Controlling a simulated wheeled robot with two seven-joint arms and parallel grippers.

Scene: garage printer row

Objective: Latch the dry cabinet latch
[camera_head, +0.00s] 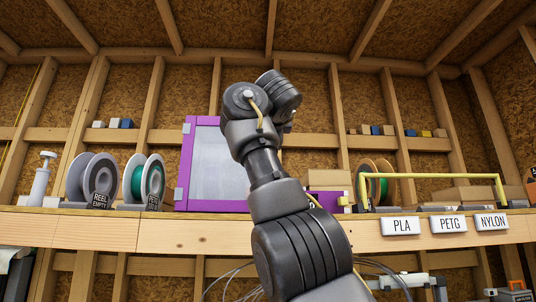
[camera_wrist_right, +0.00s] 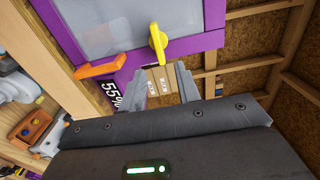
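The purple dry cabinet (camera_head: 187,150) with a pale see-through door (camera_head: 212,165) stands on the wooden shelf in the head view. My right arm crosses in front of its right side and hides the latch there. In the right wrist view the cabinet's purple frame (camera_wrist_right: 195,44) fills the top. A yellow latch handle (camera_wrist_right: 158,42) sits on it, and an orange piece (camera_wrist_right: 100,67) is to its left. My right gripper (camera_wrist_right: 160,76) has its fingers apart, just below the yellow handle in the picture, with no visible contact. My left gripper is out of view.
Cardboard boxes (camera_wrist_right: 158,80) show beyond the fingers. Filament reels (camera_head: 92,178) stand left of the cabinet. A yellow rail (camera_head: 435,177) and more reels are to its right. The shelf's front edge (camera_head: 100,232) runs across below, with labels reading PLA, PETG and NYLON.

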